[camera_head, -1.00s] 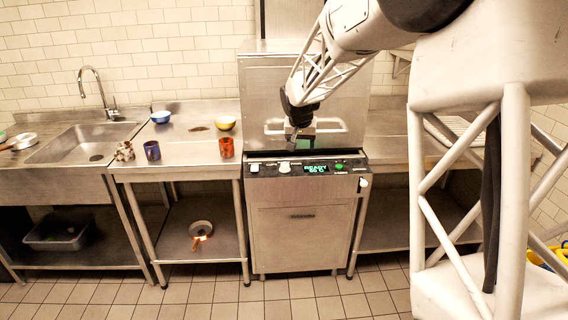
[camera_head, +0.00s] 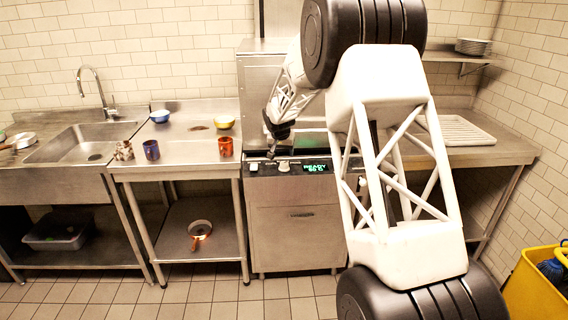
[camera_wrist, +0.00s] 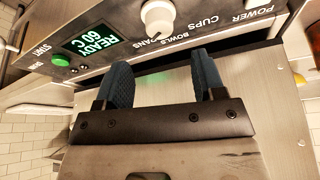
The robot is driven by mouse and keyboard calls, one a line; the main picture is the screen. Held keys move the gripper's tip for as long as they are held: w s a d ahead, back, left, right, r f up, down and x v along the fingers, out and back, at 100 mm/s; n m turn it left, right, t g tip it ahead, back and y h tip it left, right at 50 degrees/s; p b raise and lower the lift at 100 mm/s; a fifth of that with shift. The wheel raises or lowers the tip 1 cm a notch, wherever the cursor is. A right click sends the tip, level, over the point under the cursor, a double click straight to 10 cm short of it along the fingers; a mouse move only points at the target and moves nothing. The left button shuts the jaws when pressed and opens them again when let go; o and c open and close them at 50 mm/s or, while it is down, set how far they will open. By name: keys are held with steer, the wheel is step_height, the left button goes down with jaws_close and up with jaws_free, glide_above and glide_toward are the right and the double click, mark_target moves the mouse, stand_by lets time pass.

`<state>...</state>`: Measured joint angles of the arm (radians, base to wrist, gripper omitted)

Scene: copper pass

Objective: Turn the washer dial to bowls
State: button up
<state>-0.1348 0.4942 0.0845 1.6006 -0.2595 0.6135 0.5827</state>
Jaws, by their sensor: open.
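The washer (camera_head: 298,225) stands in the middle of the head view, with its control panel along the upper front. The white dial (camera_head: 284,166) is on the panel, left of the lit display. In the wrist view the dial (camera_wrist: 157,18) is at the top, beside labels reading CUPS, BOWLS and PANS. I cannot tell surely which label its pointer faces. My gripper (camera_wrist: 162,82) is open and empty, its two dark blue fingers spread below the dial in that view and apart from it. In the head view my gripper (camera_head: 271,153) is just left of the dial, by the panel.
The display (camera_wrist: 90,42) reads READY 60 C, with a green start button (camera_wrist: 60,60) beside it. The left counter holds an orange mug (camera_head: 226,147), a blue mug (camera_head: 151,150) and bowls. A yellow bucket (camera_head: 535,285) stands at right. My arm covers the washer's right side.

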mark_target(284, 162)
steer(key=shift+f, duration=0.1)
stand_by(0.3)
steer(key=shift+x, duration=3.8)
steer(key=shift+w, duration=0.1)
steer(key=shift+c, duration=0.3)
steer(key=c, duration=0.8)
steer(key=shift+c, duration=0.2)
